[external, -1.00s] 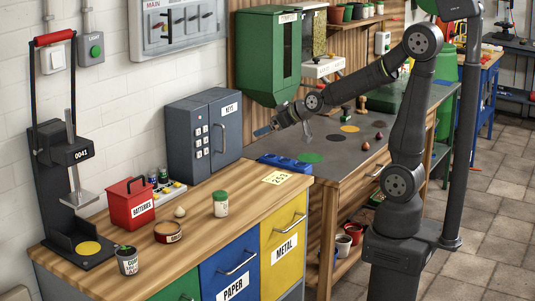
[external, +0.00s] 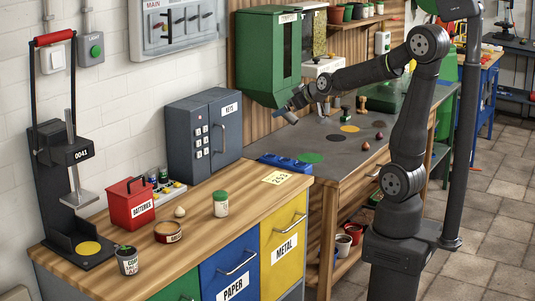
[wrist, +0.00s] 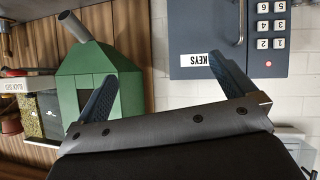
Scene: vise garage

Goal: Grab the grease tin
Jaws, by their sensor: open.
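A low, round, brownish-red tin with a pale label (external: 168,232) sits on the wooden workbench in the external view. It looks like the grease tin, but its label is too small to read. My gripper (external: 284,115) is in the air in front of the green dispenser, far to the right of the tin and higher than it. In the wrist view my gripper (wrist: 163,68) has its two fingers wide apart with nothing between them. The tin is not in the wrist view.
On the wooden bench (external: 255,205) stand a red batteries box (external: 131,207), a small cup (external: 127,262), a green-lidded jar (external: 221,204) and a pale round item (external: 180,211). The grey key cabinet (external: 204,135) stands behind, and the black press (external: 62,185) at left.

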